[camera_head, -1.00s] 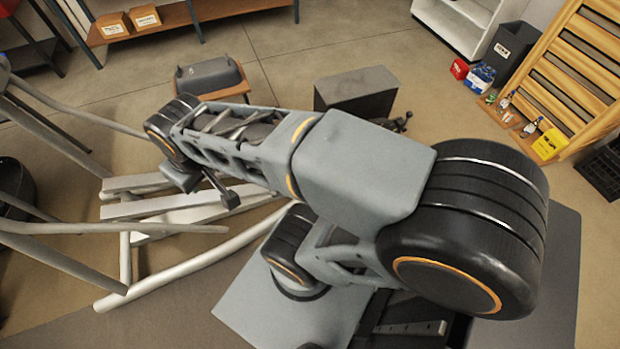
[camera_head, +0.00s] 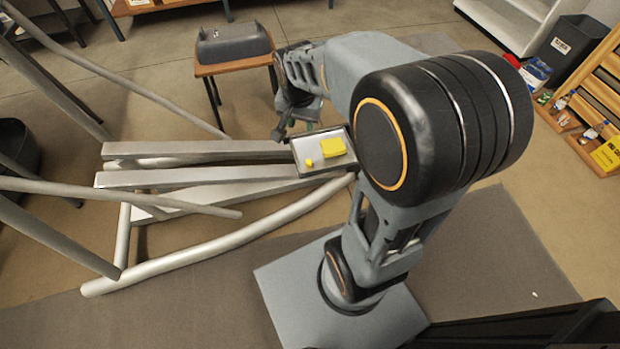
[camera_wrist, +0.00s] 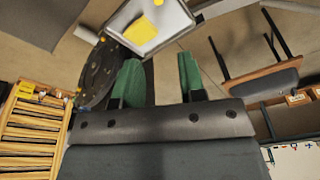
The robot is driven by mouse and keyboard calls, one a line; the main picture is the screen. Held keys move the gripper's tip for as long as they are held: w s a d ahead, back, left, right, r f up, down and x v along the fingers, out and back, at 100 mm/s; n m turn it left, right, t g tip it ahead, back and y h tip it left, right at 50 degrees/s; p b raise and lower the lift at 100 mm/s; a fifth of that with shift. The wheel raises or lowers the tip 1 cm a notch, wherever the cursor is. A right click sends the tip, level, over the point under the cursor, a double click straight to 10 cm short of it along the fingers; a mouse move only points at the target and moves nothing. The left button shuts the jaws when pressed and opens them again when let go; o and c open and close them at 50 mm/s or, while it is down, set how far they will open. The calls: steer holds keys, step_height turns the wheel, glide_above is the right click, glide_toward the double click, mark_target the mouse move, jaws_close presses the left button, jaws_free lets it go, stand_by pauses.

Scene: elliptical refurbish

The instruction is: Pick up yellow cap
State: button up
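A small round yellow piece (camera_head: 309,162), which looks like the yellow cap, lies in a shallow light tray (camera_head: 326,168). A larger yellow block (camera_head: 333,148) lies beside it. In the wrist view the block (camera_wrist: 141,29) sits in the tray (camera_wrist: 172,24) at the top, and the small piece (camera_wrist: 158,2) is cut by the top edge. My gripper (camera_wrist: 157,68) has two green fingers spread apart with nothing between them. In the head view my gripper (camera_head: 283,127) is small, just left of the tray and apart from the yellow piece; its fingertips are hard to make out.
The tray rests at the right end of grey beams (camera_head: 200,178) of a tubular frame. A small wooden-topped stool (camera_head: 232,69) with a dark seat-like part stands behind. Shelves, a black bin (camera_head: 566,48) and a wooden rack are at right.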

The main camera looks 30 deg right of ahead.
steer(key=w+d+f+m+b, duration=0.1)
steer(key=w+f+m+b, duration=0.15)
steer(key=f, duration=0.35)
steer(key=w+d+f+m+b, duration=0.1)
steer(key=d+f+b, duration=0.1)
steer(key=f+b, duration=0.3)
steer(key=b, duration=0.1)
glide_above(309, 161)
steer(key=a, duration=0.1)
steer(key=shift+g+h, duration=0.3)
steer(key=f, duration=0.7)
steer(key=shift+s+f, duration=0.4)
steer(key=shift+w+d+f+b, duration=0.15)
steer(key=shift+f+b, duration=0.5)
steer(key=shift+f, duration=0.45)
steer(key=shift+w+d+f+b, duration=0.1)
steer(key=shift+f+b, duration=0.55)
steer(key=shift+f, duration=0.45)
steer(key=shift+w+d+f+b, duration=0.15)
steer(key=shift+f+b, duration=0.5)
steer(key=shift+f, duration=0.45)
steer(key=shift+s, duration=0.1)
steer(key=shift+r, duration=0.1)
jaws_close()
